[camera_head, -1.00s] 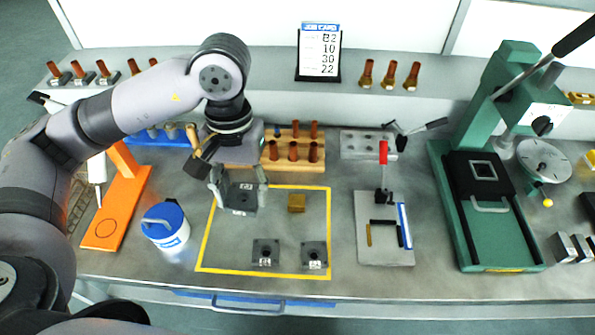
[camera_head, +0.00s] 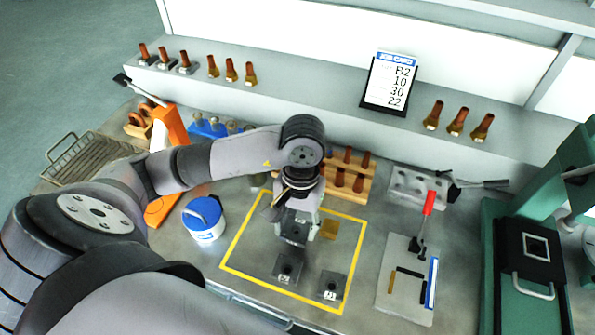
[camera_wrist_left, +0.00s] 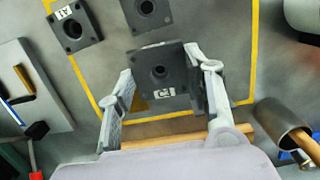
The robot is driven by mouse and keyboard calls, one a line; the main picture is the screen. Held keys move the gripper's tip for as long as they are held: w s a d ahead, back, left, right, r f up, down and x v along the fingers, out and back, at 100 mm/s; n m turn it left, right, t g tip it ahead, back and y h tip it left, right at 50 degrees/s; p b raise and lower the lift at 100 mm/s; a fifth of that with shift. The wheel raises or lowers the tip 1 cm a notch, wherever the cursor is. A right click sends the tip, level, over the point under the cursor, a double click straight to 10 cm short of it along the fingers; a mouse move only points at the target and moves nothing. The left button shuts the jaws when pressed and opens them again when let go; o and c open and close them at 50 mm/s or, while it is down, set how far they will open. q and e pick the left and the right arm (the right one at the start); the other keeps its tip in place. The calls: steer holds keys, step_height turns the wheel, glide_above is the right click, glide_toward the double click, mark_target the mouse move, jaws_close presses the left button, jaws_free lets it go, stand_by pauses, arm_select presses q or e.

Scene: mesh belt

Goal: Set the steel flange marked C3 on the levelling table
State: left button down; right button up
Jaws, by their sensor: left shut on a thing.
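My left gripper (camera_head: 297,226) is shut on a dark square steel flange (camera_head: 293,236), inside the yellow outline on the bench. The wrist view shows this flange (camera_wrist_left: 174,62) between the two fingers of the gripper (camera_wrist_left: 162,80), its round hole facing the camera. Its white label starts with C; I cannot read the second character surely. Whether it is lifted clear of the bench is hard to tell. Two similar flanges, one (camera_head: 287,268) and another (camera_head: 331,286), lie near the outline's front edge. I cannot identify the levelling table surely. My right gripper is out of view.
A brass block (camera_head: 329,229) sits right of the held flange. A blue-lidded tub (camera_head: 203,222) stands left of the yellow outline. A wooden rack (camera_head: 341,182) is behind. A fixture plate with a red-handled clamp (camera_head: 405,292) and a green press (camera_head: 499,260) are to the right.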

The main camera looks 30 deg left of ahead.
mark_target(297, 229)
arm_select(q)
steer(key=shift+f, duration=0.8)
step_height(297, 229, down, 4)
steer(key=shift+r+p, duration=0.15)
steer(key=shift+p, duration=0.4)
steer(key=shift+f, duration=0.2)
steer(key=c, duration=1.3)
jaws_free()
steer(key=shift+b, duration=0.35)
steer(key=o, duration=0.5)
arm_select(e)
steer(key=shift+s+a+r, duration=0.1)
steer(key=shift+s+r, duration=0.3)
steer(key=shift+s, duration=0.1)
